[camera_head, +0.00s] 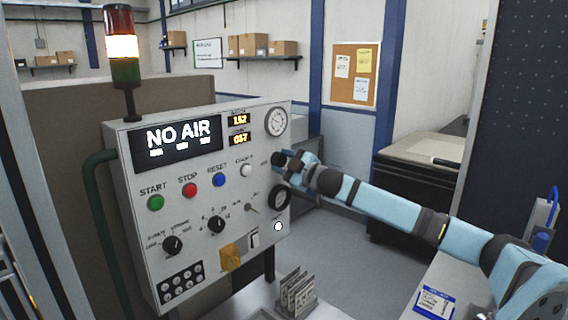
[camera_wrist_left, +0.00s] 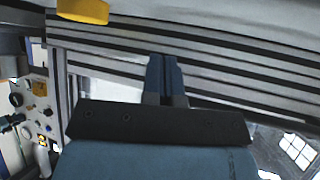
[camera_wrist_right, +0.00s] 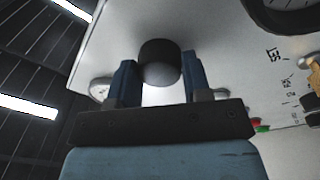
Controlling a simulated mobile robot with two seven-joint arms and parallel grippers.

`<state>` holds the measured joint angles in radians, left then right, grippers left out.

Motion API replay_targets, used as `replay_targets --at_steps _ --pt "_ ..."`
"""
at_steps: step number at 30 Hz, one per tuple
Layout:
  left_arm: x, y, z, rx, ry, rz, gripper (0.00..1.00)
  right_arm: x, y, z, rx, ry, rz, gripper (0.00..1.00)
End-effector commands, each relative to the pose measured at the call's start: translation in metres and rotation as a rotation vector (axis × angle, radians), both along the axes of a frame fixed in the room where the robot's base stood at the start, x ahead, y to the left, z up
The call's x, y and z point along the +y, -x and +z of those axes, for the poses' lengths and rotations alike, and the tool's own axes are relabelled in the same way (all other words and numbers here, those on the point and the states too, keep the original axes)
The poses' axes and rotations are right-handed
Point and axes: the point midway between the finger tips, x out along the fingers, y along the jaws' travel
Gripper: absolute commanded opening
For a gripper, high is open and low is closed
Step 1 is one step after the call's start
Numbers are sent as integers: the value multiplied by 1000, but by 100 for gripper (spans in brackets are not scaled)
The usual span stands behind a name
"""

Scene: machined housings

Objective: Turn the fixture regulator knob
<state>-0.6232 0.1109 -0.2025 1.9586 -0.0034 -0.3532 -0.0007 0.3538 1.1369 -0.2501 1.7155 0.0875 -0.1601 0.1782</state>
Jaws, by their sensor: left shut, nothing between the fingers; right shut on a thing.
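The control panel (camera_head: 205,200) is a light grey sloped box with a display reading NO AIR. A round black regulator knob (camera_head: 278,158) sits at its right edge, below the pressure gauge (camera_head: 275,122). My right gripper (camera_head: 287,162) is shut on this knob. In the right wrist view, the dark knob (camera_wrist_right: 160,50) sits between the two blue fingers (camera_wrist_right: 159,80), with the panel face behind it. My left gripper (camera_wrist_left: 163,75) is shut and empty, its fingers together in front of grey metal rails. It is outside the head view.
A signal tower (camera_head: 122,45) stands on top. A small rack of plates (camera_head: 297,292) and a blue-white card (camera_head: 435,302) lie in front.

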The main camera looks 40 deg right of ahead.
Motion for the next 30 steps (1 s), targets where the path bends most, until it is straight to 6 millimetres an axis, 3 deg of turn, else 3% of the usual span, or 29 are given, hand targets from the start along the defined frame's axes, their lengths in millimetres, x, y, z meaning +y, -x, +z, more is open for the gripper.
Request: replay_targets --at_steps 15,30 --pt "0 -3 4 -7 3 4 0 -1 0 1 -30 348 0 21" --pt "-1 -1 3 -5 4 3 0 -1 0 0 -36 417 0 21"
